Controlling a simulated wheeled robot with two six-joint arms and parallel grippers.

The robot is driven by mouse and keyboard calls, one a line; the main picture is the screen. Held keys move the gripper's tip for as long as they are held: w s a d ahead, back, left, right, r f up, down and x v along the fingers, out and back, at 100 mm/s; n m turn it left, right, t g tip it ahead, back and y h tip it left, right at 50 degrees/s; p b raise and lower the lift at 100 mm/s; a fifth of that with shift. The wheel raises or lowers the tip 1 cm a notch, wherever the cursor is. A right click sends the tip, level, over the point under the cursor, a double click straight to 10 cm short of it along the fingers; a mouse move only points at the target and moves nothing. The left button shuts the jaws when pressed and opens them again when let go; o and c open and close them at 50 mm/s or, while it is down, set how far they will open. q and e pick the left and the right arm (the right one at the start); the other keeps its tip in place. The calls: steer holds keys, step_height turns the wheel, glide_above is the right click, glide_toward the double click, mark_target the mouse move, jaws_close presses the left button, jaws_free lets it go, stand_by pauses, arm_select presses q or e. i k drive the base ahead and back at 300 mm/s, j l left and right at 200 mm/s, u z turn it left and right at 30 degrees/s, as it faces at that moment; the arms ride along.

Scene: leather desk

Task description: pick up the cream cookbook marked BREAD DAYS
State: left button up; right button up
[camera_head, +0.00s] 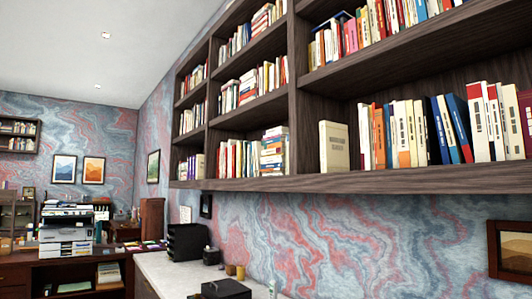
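A cream book (334,147) stands upright at the left end of the lower shelf in the nearest bay, its cover facing out. Small dark lettering shows on its cover, but it is too small to read, so I cannot tell whether it says BREAD DAYS. A gap separates it from the bay's left upright. A row of upright books begins close on its right. Neither of my grippers is in view.
The dark wooden shelf unit (430,181) holds several rows of books. Below it is a pale countertop (178,273) with black trays (186,242) and a dark box (222,289). A printer (66,236) stands at the far left. A framed picture (512,250) hangs at lower right.

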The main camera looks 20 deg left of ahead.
mark_target(334, 137)
steer(key=u, duration=0.15)
steer(key=z, duration=0.15)
steer(key=i+j+z, duration=0.15)
steer(key=z, duration=0.15)
steer(key=i+j+z, duration=0.1)
steer(key=j+z, duration=0.2)
steer(key=i+j+z, duration=0.1)
steer(key=j+z, duration=0.25)
